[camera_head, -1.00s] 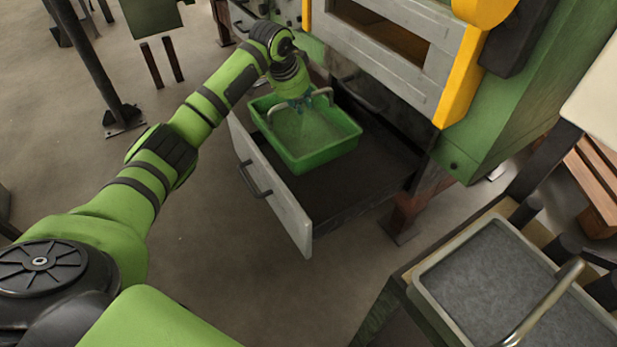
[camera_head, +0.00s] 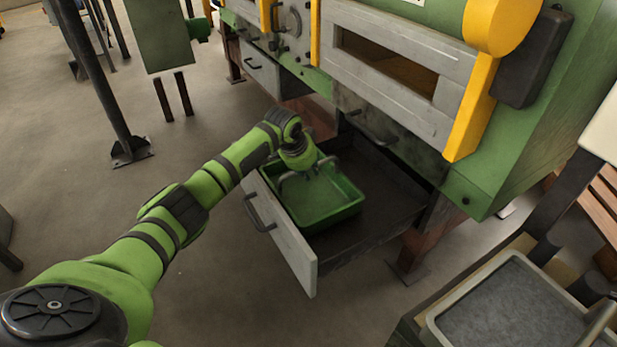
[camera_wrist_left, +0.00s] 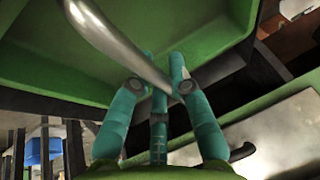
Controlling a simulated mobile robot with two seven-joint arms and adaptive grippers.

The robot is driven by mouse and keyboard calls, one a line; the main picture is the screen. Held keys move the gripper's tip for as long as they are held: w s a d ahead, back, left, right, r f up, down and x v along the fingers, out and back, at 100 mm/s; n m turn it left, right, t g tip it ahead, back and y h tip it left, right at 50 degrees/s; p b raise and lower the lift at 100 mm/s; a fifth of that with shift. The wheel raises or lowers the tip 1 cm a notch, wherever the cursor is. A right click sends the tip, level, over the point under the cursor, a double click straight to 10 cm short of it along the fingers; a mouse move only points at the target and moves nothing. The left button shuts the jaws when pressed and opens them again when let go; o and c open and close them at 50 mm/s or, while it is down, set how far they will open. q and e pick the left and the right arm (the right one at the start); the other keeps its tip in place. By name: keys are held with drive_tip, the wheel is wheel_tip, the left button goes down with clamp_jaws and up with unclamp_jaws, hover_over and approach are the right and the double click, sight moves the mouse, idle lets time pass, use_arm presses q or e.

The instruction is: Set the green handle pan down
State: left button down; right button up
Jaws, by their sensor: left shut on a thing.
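The green handle pan (camera_head: 335,213) is a deep rectangular tray with bent metal handles. It sits level within the open drawer (camera_head: 287,236), close behind the drawer's front panel. Whether its underside touches the drawer floor cannot be told. My left gripper (camera_head: 309,175) comes down over the pan's far left end. In the left wrist view, its teal fingers (camera_wrist_left: 168,92) are shut on a shiny metal handle (camera_wrist_left: 115,40), with the green pan wall (camera_wrist_left: 215,25) behind. My right gripper is not in view.
The drawer's dark floor (camera_head: 385,215) is bare to the right of the pan. The green furnace with a grey door (camera_head: 385,85) stands just behind. A second pan with grey contents (camera_head: 505,310) stands at the lower right. A post (camera_head: 100,85) stands on open floor at left.

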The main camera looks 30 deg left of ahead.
use_arm(q)
wheel_tip(320, 180, down, 2)
drive_tip(key=shift+w+f, duration=0.1)
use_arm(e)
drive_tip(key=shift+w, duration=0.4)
use_arm(q)
drive_tip(key=c, duration=1.2)
unclamp_jaws()
drive_tip(key=shift+f, duration=0.2)
drive_tip(key=shift+o, duration=0.2)
drive_tip(key=p+v, duration=0.1)
drive_tip(key=v, duration=1.1)
drive_tip(key=shift+r, duration=0.15)
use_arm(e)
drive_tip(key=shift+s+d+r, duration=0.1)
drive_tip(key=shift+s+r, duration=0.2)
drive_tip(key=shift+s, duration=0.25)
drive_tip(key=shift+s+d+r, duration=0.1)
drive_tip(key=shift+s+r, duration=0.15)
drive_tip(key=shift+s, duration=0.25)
use_arm(q)
drive_tip(key=shift+d, duration=0.1)
